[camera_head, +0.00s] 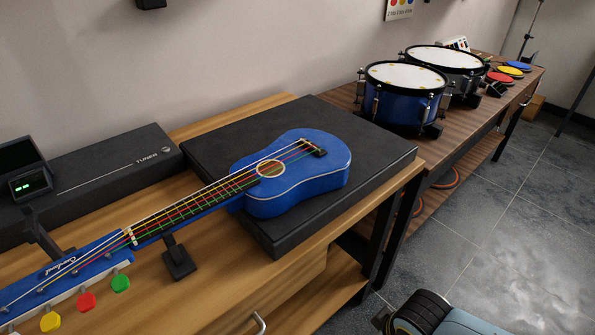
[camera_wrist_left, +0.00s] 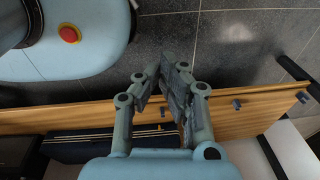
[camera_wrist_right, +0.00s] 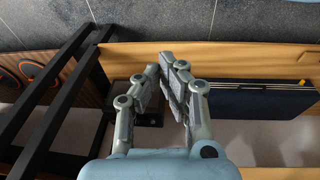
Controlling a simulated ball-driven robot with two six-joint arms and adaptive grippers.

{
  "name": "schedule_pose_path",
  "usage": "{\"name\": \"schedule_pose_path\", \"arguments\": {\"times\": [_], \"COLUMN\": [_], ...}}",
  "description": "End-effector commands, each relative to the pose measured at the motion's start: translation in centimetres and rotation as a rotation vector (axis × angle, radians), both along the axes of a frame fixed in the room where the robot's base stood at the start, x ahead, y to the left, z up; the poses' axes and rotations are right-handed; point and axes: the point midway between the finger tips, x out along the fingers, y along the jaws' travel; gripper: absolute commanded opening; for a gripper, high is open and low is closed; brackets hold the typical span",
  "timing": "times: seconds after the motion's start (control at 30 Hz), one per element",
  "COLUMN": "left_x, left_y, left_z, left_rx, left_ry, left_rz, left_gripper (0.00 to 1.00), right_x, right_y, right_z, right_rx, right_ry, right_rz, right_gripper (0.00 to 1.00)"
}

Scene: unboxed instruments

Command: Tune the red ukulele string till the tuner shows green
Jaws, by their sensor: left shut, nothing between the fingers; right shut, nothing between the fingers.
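A blue ukulele (camera_head: 310,186) lies with its body on a black platform (camera_head: 357,143) and its neck reaching to the lower left. Its strings are coloured, a red one among them. The red tuning peg (camera_head: 86,301) sits on the headstock's near edge, between the yellow peg (camera_head: 50,321) and the green peg (camera_head: 121,283). The tuner display (camera_head: 30,184) at the left edge shows small green marks, too small to read. My left gripper (camera_wrist_left: 163,76) and right gripper (camera_wrist_right: 167,62) are shut and empty in their wrist views, apart from the ukulele. Neither gripper's fingers show in the head view.
A long black box marked TUNER (camera_head: 125,165) lies behind the neck. A small black stand (camera_head: 179,258) is under the neck. A blue drum (camera_head: 402,100) and another drum stand on the farther table.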

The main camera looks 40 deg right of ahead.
Motion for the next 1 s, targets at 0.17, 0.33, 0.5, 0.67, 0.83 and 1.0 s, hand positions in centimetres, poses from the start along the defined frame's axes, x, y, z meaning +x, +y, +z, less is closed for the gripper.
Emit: {"name": "schedule_pose_path", "arguments": {"times": [0.17,0.33,0.5,0.67,0.83,1.0], "left_x": [-0.2,-0.6,-0.8,-0.7,-0.7,-0.8], "left_y": [0.1,0.3,0.5,0.5,0.4,0.4], "left_z": [4.7,8.1,11.6,15.1,18.3,19.0], "left_rx": [0.001,0.004,0.005,0.005,0.005,0.004], "left_ry": [0.000,0.006,0.008,0.005,0.002,0.004], "left_rz": [0.000,0.000,-0.001,-0.001,-0.001,-0.001], "left_gripper": [0.00,0.00,0.00,0.00,0.00,0.00], "right_x": [2.6,4.4,6.1,8.3,13.8,21.4], "right_y": [0.5,1.1,1.6,2.4,3.2,2.7], "right_z": [9.8,18.1,26.4,34.1,40.2,41.2], "right_rx": [0.000,0.002,0.004,0.008,-0.006,-0.069], "right_ry": [-0.037,-0.066,-0.105,-0.160,-0.279,-0.436], "right_rz": [0.011,0.030,0.079,0.190,0.456,0.744], "right_gripper": [0.00,0.00,0.00,0.00,0.00,0.00]}}
